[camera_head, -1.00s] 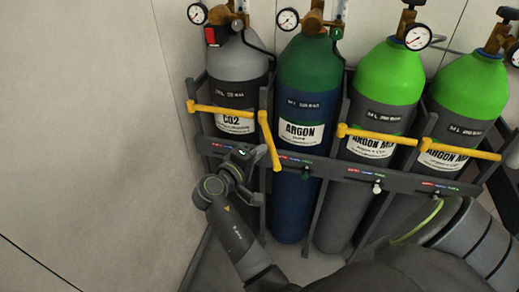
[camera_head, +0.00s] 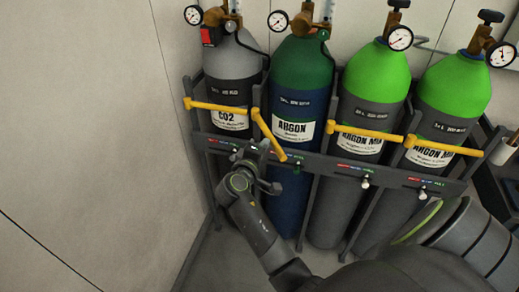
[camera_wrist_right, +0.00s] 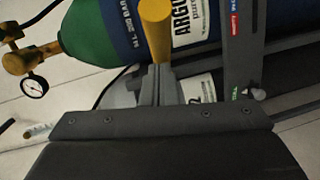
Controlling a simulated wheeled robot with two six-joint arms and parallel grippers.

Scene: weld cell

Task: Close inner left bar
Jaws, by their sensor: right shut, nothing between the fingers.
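The inner left bar (camera_head: 267,133) is a yellow bar at the green-and-blue argon cylinder (camera_head: 302,95). It hinges at its left end, between the CO2 and argon cylinders. Its free end angles down and to the right, out from the rack, so it does not lie across the cylinder. My right gripper (camera_head: 264,158) is shut and empty, just below and left of the bar. In the right wrist view the yellow bar (camera_wrist_right: 157,30) shows right at the fingertips (camera_wrist_right: 150,75); I cannot tell whether they touch. My left gripper is not in view.
The grey rack (camera_head: 330,165) also holds a CO2 cylinder (camera_head: 231,85) and two light-green argon mix cylinders (camera_head: 375,80). Yellow bars (camera_head: 222,107) cross these others. A pale wall (camera_head: 90,130) stands close on the left. Small knobs (camera_head: 365,183) stick out of the rack's front rail.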

